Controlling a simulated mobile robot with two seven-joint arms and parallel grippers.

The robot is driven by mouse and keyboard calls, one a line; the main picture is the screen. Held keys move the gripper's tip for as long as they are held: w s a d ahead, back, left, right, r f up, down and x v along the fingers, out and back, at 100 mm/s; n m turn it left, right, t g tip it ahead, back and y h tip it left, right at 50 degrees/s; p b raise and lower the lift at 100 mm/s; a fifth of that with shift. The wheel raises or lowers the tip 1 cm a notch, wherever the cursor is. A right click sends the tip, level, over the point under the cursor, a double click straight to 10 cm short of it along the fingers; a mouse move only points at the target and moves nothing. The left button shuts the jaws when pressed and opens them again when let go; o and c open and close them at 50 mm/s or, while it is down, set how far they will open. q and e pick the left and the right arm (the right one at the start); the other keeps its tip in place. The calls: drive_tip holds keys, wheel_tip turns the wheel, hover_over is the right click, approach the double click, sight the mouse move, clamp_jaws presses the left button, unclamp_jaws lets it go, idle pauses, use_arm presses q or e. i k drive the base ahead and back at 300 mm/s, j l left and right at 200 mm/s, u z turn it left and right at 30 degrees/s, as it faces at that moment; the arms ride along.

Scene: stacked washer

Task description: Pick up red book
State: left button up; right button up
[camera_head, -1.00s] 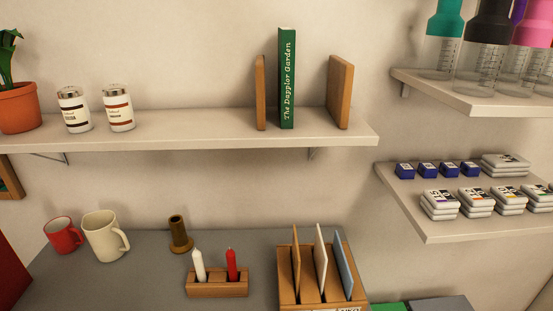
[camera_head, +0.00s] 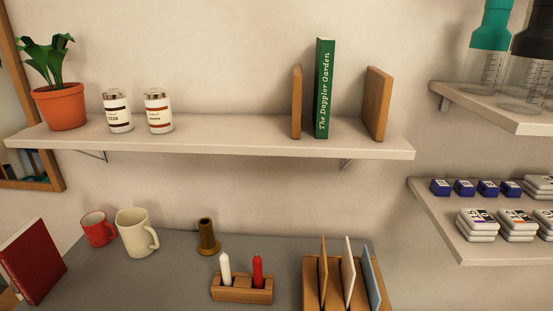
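A dark red book (camera_head: 36,262) stands tilted at the lower left of the head view, at the left end of the grey surface. Its broad cover faces me, and what supports it is not clear. A green book (camera_head: 325,88) titled "The Dapplor Garden" stands upright between two wooden bookends (camera_head: 378,104) on the upper shelf. Neither of my grippers shows in the view.
The grey tabletop (camera_head: 180,275) holds a red mug (camera_head: 98,229), a cream mug (camera_head: 134,233), a brown holder (camera_head: 207,237), a candle block (camera_head: 242,289) and a wooden rack (camera_head: 312,270). The shelf (camera_head: 230,139) above carries a potted plant (camera_head: 60,105) and two jars.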

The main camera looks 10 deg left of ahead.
sight(30, 257)
drive_tip(key=u, duration=1.8)
drive_tip(key=z, duration=0.4)
drive_tip(key=j+z, duration=0.15)
drive_tip(key=z, duration=0.25)
drive_tip(key=i+j+z, duration=0.1)
drive_tip(key=z, duration=0.3)
drive_tip(key=j+z, duration=0.8)
drive_tip(key=j, duration=0.2)
drive_tip(key=k+l, duration=0.05)
